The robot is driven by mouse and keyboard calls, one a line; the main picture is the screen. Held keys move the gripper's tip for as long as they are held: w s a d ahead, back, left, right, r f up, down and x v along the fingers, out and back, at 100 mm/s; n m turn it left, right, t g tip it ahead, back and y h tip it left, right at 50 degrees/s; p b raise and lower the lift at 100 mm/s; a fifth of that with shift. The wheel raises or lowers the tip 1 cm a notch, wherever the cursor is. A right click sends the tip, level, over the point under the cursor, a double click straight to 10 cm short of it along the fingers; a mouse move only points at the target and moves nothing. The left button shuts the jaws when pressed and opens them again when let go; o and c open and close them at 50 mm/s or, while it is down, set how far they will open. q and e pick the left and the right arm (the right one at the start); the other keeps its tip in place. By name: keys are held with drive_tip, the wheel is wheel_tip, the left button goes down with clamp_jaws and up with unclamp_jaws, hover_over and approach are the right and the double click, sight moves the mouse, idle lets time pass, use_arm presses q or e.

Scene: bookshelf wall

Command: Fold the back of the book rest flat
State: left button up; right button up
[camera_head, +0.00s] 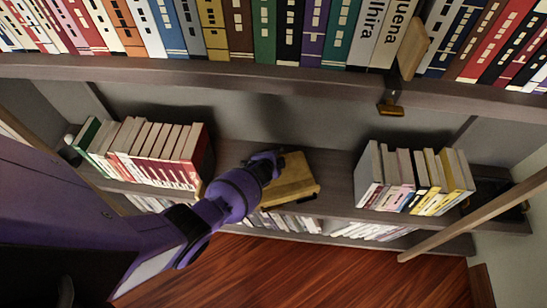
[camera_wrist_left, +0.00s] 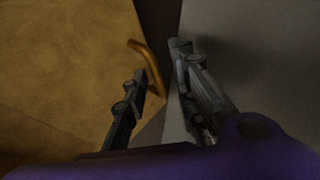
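The book rest (camera_head: 292,180) is a yellow-brown wooden piece on the middle shelf, in the gap between two groups of books. I cannot tell the exact angle of its back. My left gripper (camera_head: 270,163) is at its upper left side in the head view, partly covering it. In the left wrist view the wooden panel (camera_wrist_left: 70,70) fills the left side, with a curved brass-coloured piece (camera_wrist_left: 150,62) at its edge. The two dark fingers (camera_wrist_left: 160,92) stand apart, with nothing visible held between them. The left finger is close to the brass piece; contact is unclear. My right gripper is out of view.
Books stand left (camera_head: 150,152) and right (camera_head: 415,180) of the book rest. An upper shelf (camera_head: 300,80) full of books overhangs at the back. A wooden rail (camera_head: 475,213) slants across the right side. Red-brown floor (camera_head: 310,272) is clear in front.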

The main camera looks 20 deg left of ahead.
use_arm(q)
drive_tip(key=shift+s+r, duration=0.4)
drive_tip(key=v, duration=1.1)
drive_tip(key=shift+w, duration=0.1)
drive_tip(key=s+d+r+n+t+h+p, duration=0.1)
drive_tip(key=s+d+r+n+h+p, duration=0.15)
drive_tip(key=s+d+r+n, duration=0.35)
drive_tip(key=s+a+r+n+g+p, duration=0.1)
drive_tip(key=s+n+p, duration=0.1)
drive_tip(key=s, duration=1.2)
drive_tip(key=s+a+r+n+p, duration=0.2)
drive_tip(key=s+n+p, duration=0.1)
drive_tip(key=s, duration=1.1)
drive_tip(key=shift+r+n+g+y, duration=0.25)
drive_tip(key=shift+n+g+y, duration=0.05)
drive_tip(key=shift+g+y, duration=0.1)
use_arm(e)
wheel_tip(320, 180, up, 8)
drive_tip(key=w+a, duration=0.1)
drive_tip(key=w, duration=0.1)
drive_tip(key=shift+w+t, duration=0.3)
